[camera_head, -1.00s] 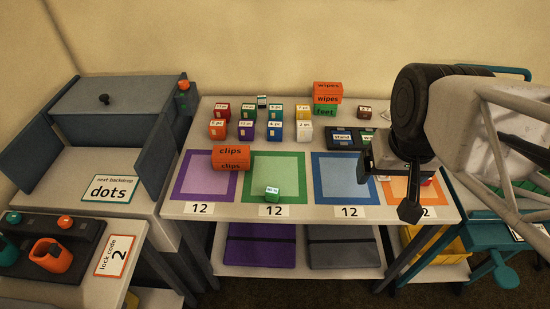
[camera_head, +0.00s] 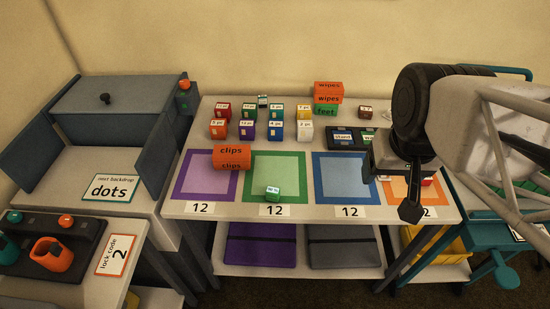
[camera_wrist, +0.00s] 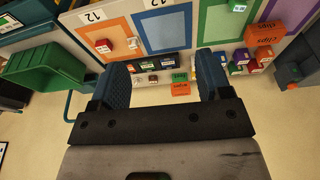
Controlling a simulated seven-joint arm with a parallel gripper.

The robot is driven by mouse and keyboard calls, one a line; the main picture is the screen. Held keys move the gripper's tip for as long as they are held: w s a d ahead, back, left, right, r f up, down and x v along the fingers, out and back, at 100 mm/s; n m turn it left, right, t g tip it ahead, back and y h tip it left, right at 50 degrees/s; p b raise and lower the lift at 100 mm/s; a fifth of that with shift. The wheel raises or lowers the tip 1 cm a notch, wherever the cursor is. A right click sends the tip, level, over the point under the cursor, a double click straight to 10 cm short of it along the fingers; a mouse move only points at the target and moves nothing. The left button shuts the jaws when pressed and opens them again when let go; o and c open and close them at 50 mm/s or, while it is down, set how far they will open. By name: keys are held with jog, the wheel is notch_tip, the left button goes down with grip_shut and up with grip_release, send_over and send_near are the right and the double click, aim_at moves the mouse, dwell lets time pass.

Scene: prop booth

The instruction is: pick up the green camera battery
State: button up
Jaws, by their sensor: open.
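Another green block (camera_head: 249,111) stands in the back group of coloured blocks. My gripper (camera_head: 388,188) hangs over the table's right part, to the right of the small green block and apart from it. In the wrist view my gripper (camera_wrist: 163,60) has its fingers wide apart with nothing between them.
An orange clips box (camera_head: 231,158) stands on the purple mat, left of the green one. Stacked wipes and feet boxes (camera_head: 327,98) stand at the back. A dark station (camera_head: 341,138) lies behind the blue mat (camera_head: 345,201). The blue mat is clear.

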jog(key=n+t+h, duration=0.7)
jog(key=n, duration=1.8)
send_over(272, 194)
jog(key=s+d, duration=0.4)
jog(key=d, duration=0.5)
notch_tip(272, 194, down, 20)
jog(key=a+f+n+t+y, duration=0.1)
jog(key=a+f+n, duration=0.1)
jog(key=a+n, duration=0.1)
jog(key=a+f+n+t+y, duration=0.1)
jog(key=a+f+n+y, duration=0.1)
jog(key=a+f+n, duration=0.1)
jog(key=a+f+n+t+y, duration=0.1)
jog(key=a+f+n, duration=0.1)
jog(key=a, duration=0.2)
jog(key=shift+s+f+n+t, duration=0.1)
jog(key=shift+f+n+t, duration=0.05)
jog(key=shift+n+t, duration=0.2)
jog(key=shift+x, duration=1.3)
